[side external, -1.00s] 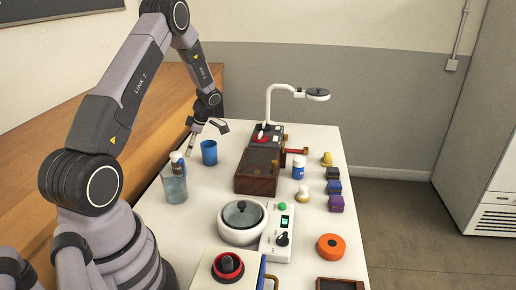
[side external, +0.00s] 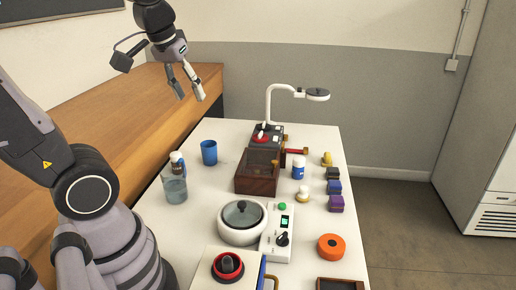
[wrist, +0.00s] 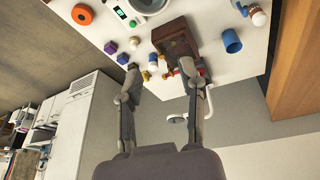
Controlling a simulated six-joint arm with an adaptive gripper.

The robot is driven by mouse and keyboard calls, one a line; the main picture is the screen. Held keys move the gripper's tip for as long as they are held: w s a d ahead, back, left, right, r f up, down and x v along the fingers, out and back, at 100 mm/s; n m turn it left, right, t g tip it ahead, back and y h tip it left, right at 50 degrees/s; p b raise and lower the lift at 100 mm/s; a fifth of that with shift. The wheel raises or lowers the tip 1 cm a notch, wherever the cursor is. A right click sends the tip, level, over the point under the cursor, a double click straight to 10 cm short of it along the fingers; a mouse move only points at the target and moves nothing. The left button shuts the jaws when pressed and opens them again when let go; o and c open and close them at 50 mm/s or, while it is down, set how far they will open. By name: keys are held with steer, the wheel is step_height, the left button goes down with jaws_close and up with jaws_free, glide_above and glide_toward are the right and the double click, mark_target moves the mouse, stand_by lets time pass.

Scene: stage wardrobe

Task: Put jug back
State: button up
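A clear jug-like vessel (side external: 174,188) stands upright at the left edge of the white table, with what looks like liquid low inside. A blue cup (side external: 209,152) stands upright behind and to the right of it; it also shows in the wrist view (wrist: 231,41). I cannot tell for certain which of the two is the jug. My gripper (side external: 190,94) is open and empty, high above and behind both, apart from everything. In the wrist view its fingers (wrist: 160,72) are spread with nothing between them.
A white-capped bottle (side external: 177,158) stands against the clear vessel. A dark wooden box (side external: 257,182), a white lidded pot (side external: 240,232) and a control box (side external: 278,232) fill the middle. A tall white lamp-like stand (side external: 268,105) rises at the back. Table around the blue cup is clear.

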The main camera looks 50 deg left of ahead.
steer(key=s+d+m+t+h, duration=0.1)
steer(key=s+d+m, duration=0.3)
steer(key=s+m, duration=0.2)
steer(key=shift+d+t, duration=0.15)
steer(key=shift+t, duration=0.15)
